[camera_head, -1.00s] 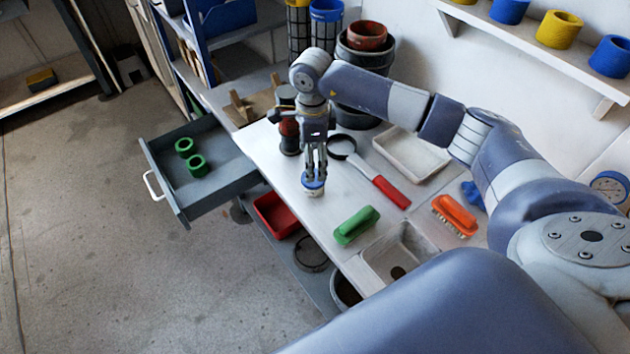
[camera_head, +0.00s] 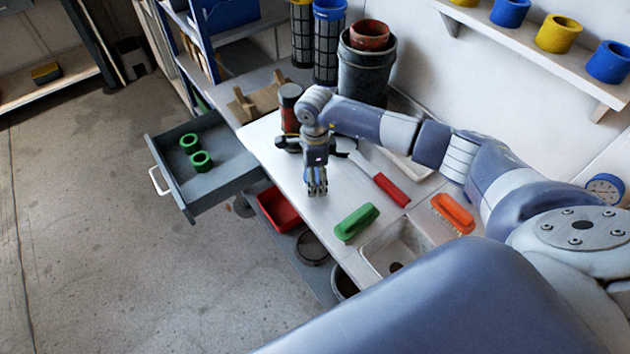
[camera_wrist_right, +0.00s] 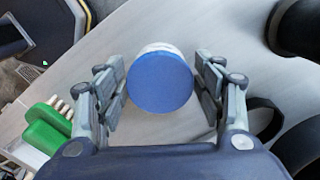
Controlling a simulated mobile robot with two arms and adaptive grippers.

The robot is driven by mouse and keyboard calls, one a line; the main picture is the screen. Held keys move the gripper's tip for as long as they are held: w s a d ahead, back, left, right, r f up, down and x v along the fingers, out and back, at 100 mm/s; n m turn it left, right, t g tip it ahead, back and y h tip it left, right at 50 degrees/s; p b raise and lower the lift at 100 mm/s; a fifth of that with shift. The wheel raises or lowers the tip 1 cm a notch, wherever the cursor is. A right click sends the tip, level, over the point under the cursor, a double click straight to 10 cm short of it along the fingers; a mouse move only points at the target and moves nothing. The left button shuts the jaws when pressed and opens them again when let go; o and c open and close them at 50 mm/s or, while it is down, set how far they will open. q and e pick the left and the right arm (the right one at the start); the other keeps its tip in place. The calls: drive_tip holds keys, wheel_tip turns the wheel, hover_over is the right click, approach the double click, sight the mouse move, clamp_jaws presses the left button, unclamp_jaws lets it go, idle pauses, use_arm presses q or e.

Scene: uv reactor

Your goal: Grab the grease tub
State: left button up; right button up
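The grease tub (camera_wrist_right: 160,84), a white tub with a round blue lid, stands on the pale worktop between the fingers of my right gripper (camera_wrist_right: 162,92) in the right wrist view. The fingers are spread on both sides of the lid, with a narrow gap showing at each side. In the head view my right gripper (camera_head: 316,184) points straight down, low over the worktop near its front edge. It hides most or all of the tub there. My left gripper is not in view.
On the worktop (camera_head: 335,205), a green brush (camera_head: 356,221) and a red-handled tool (camera_head: 391,189) lie near the gripper. An orange brush (camera_head: 453,213) lies farther right. A dark jar (camera_head: 290,108) stands behind the gripper. An open drawer (camera_head: 222,160) holds green rings.

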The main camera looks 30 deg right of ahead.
drive_tip(key=c, duration=0.6)
drive_tip(key=shift+r, duration=0.1)
